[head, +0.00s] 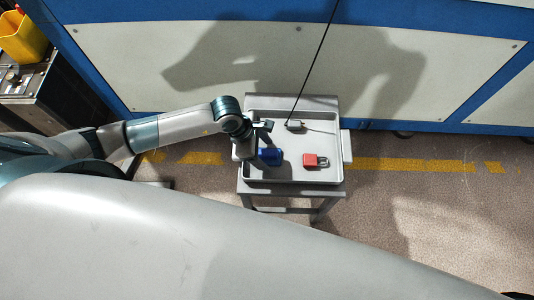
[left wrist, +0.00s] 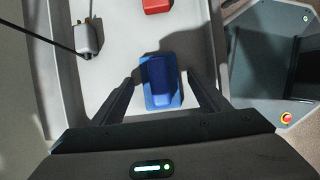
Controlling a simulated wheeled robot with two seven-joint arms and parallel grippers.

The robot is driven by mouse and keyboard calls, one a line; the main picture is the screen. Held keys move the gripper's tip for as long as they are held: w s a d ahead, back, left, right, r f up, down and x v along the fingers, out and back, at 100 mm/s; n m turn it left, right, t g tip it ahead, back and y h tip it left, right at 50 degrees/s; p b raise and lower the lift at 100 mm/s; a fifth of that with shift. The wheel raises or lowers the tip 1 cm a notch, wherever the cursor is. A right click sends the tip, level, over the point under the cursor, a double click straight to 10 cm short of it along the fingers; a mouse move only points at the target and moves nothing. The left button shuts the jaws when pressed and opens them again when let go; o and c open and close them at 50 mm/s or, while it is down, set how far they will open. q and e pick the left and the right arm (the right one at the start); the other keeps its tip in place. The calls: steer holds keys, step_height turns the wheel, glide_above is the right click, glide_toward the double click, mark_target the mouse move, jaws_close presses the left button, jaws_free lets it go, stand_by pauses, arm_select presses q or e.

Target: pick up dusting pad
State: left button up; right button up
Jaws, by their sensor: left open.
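The dusting pad looks to be the blue block (head: 271,157) with a lighter blue base, lying in the grey tray (head: 290,176). In the left wrist view the blue pad (left wrist: 161,82) lies between and just beyond the fingers. My left gripper (head: 262,134) is over the left part of the tray, above the pad. In the left wrist view its two fingers (left wrist: 163,88) are spread apart, with nothing held. How far the fingertips are above the pad is hard to tell. My right gripper is not in view.
A red padlock (head: 315,160) lies right of the pad in the tray. A grey plug-like item (head: 295,125) with a dark cable lies near the back. The raised tray rim surrounds them on a small table. A blue and white cabinet (head: 300,60) stands behind.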

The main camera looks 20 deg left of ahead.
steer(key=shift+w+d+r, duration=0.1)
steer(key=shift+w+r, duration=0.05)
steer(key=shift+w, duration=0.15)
arm_select(q)
steer(key=c, duration=1.1)
steer(key=shift+c, duration=0.2)
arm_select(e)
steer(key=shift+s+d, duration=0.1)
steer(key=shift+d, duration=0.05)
arm_select(q)
steer(key=shift+r, duration=0.2)
